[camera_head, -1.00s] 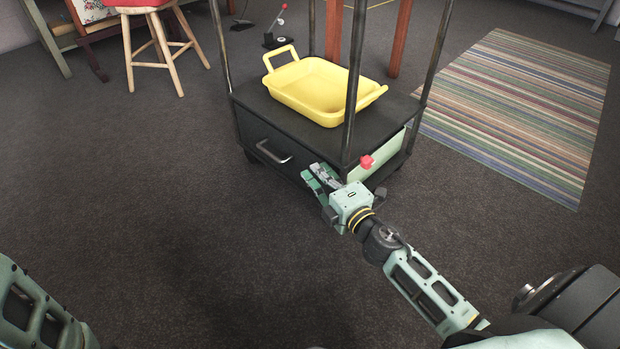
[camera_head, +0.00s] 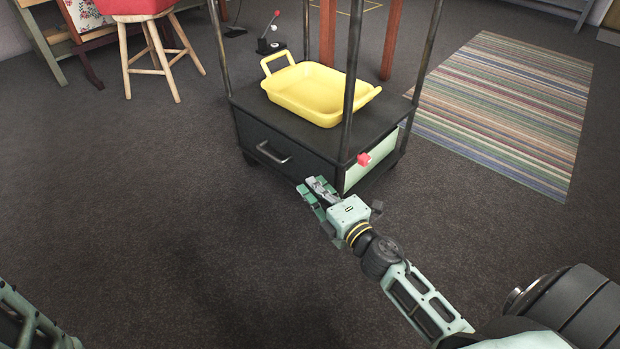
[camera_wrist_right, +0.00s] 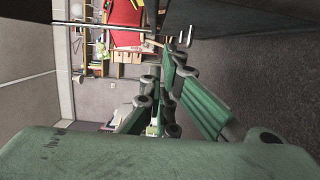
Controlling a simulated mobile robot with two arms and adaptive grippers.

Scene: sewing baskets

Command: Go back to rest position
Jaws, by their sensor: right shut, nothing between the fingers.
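My right gripper (camera_head: 314,192) is in front of the black cart's lower right corner in the head view. Its green fingers are shut with nothing between them, and they also show in the right wrist view (camera_wrist_right: 165,95). In the head view the fingers appear close to the cart's drawer front, and I cannot tell whether they touch it. Part of my left arm shows at the lower left edge of the head view, but its gripper is out of frame.
The black cart (camera_head: 212,110) has thin posts, a drawer handle (camera_head: 274,153) and a yellow tray (camera_head: 318,92) on its shelf. A red knob (camera_head: 363,159) is at its right side. A striped rug (camera_head: 505,105) lies right. A stool (camera_head: 150,50) stands back left. Floor (camera_head: 150,220) in front is clear.

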